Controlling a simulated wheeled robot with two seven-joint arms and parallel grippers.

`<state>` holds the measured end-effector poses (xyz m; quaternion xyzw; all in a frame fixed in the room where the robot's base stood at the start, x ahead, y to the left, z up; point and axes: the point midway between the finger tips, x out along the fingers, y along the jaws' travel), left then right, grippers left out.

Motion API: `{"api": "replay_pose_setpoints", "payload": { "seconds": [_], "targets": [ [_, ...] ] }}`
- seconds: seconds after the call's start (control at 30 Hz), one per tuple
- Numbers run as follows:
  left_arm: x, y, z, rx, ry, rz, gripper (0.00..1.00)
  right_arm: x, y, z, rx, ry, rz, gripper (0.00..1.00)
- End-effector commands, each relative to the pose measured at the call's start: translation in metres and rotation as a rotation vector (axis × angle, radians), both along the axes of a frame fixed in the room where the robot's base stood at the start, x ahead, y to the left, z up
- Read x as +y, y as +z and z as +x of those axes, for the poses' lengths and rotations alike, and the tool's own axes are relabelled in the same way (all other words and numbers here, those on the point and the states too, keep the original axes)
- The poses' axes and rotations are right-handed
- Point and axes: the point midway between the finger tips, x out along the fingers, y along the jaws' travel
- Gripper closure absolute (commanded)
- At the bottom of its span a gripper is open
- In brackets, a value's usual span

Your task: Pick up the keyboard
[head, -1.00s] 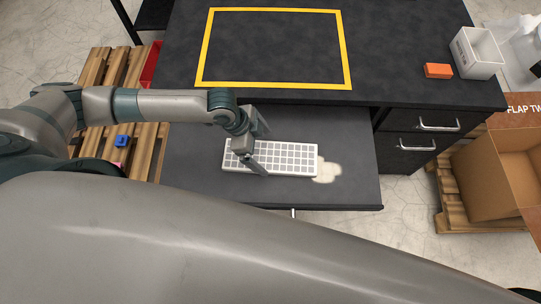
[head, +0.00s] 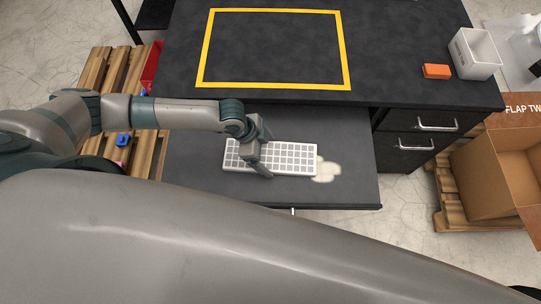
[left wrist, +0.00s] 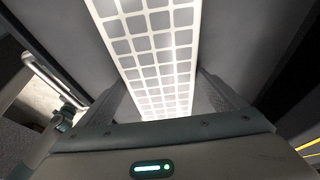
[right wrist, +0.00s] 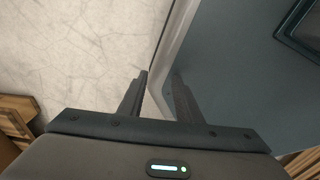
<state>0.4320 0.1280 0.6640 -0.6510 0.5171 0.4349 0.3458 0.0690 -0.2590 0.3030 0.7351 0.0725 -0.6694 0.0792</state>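The white keyboard (head: 295,158) with grey keys lies on the dark pulled-out shelf at the front of the desk. My left gripper (head: 256,161) is over its left half, its fingers on either side of the keyboard's long edges. In the left wrist view the keyboard (left wrist: 153,60) runs between the two open fingers (left wrist: 163,88); whether they touch its edges I cannot tell. My right gripper (right wrist: 158,85) shows only in its wrist view, with its fingers apart and nothing between them.
A yellow frame (head: 346,50) marks the desktop. An orange block (head: 436,71) and a white bin (head: 474,52) stand at right. A cardboard box (head: 495,175) is beside the drawers.

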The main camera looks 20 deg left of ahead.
Motion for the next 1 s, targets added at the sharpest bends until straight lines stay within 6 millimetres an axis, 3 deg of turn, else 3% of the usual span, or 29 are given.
{"api": "replay_pose_setpoints", "payload": {
  "seconds": [0.03,0.13,0.17,0.57,0.77,0.87,1.0],
  "targets": [
    [0.0,0.0,0.0,0.0,0.0,0.0,0.24,0.001,0.0,0.0,0.0,0.0,0.001,0.69],
    [0.0,0.0,0.0,0.0,0.0,0.0,0.48,0.003,0.0,0.0,0.0,0.0,0.003,0.69],
    [0.0,0.001,0.001,-0.001,0.0,-0.002,0.51,0.004,0.0,0.0,0.0,0.0,0.004,0.69],
    [0.0,0.006,0.001,-0.002,-0.001,-0.002,0.51,0.007,-0.002,-0.001,0.0,0.001,0.007,0.69],
    [-0.001,0.026,0.001,-0.003,0.0,-0.003,0.51,0.008,-0.006,0.004,-0.014,0.001,0.01,0.69],
    [-0.001,0.042,0.002,-0.005,-0.001,-0.004,0.51,0.01,-0.008,0.014,-0.04,0.001,0.015,0.69],
    [-0.016,0.056,-0.022,0.0,-0.005,-0.006,0.51,0.015,-0.006,0.037,-0.084,0.004,0.025,0.69]
  ]
}}
